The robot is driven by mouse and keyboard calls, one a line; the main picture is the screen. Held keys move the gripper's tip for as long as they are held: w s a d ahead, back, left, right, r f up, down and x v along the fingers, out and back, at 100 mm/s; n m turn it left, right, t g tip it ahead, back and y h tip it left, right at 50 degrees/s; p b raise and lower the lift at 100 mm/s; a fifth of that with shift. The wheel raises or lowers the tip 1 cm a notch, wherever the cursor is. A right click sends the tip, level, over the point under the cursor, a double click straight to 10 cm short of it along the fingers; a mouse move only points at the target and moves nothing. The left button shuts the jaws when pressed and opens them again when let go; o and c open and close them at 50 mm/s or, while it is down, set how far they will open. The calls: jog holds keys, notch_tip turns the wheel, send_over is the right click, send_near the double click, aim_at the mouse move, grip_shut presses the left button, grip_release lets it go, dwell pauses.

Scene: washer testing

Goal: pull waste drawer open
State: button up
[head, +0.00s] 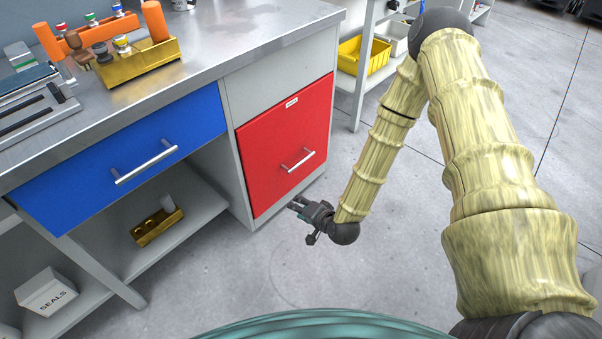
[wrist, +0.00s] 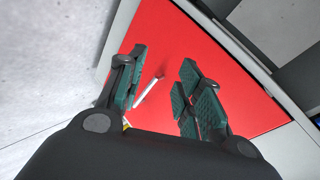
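The waste drawer is most likely the tall red front (head: 285,145) at the right end of the workbench; its small white label is too small to read. It looks shut, flush with the cabinet. Its silver bar handle (head: 298,160) sits at the middle right of the front. My gripper (head: 300,206) is low in front of the drawer, below the handle and apart from it. In the wrist view my gripper (wrist: 160,95) has its green-padded fingers spread apart and empty. The handle (wrist: 149,90) shows between the fingers, farther off, against the red front (wrist: 180,50).
A blue drawer (head: 125,165) with a silver handle is left of the red one. A rack with a yellow bin (head: 364,60) stands behind. Floor in front is clear.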

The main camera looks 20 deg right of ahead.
jog(key=w+d+f+m+t+b, duration=0.3)
jog(key=w+d+f+t+b, duration=0.15)
jog(key=w+b, duration=0.5)
jog(key=m+t+h+b, duration=0.1)
jog(key=m+t+b, duration=0.25)
jog(key=b, duration=0.65)
send_near(301, 161)
jog(key=shift+g, duration=0.4)
jog(key=w+b, duration=0.1)
jog(key=w, duration=0.2)
jog(key=w+b, duration=0.2)
jog(key=w, duration=0.1)
jog(key=w+a+b, duration=0.1)
jog(key=w, duration=0.3)
jog(key=shift+b, duration=0.3)
grip_shut()
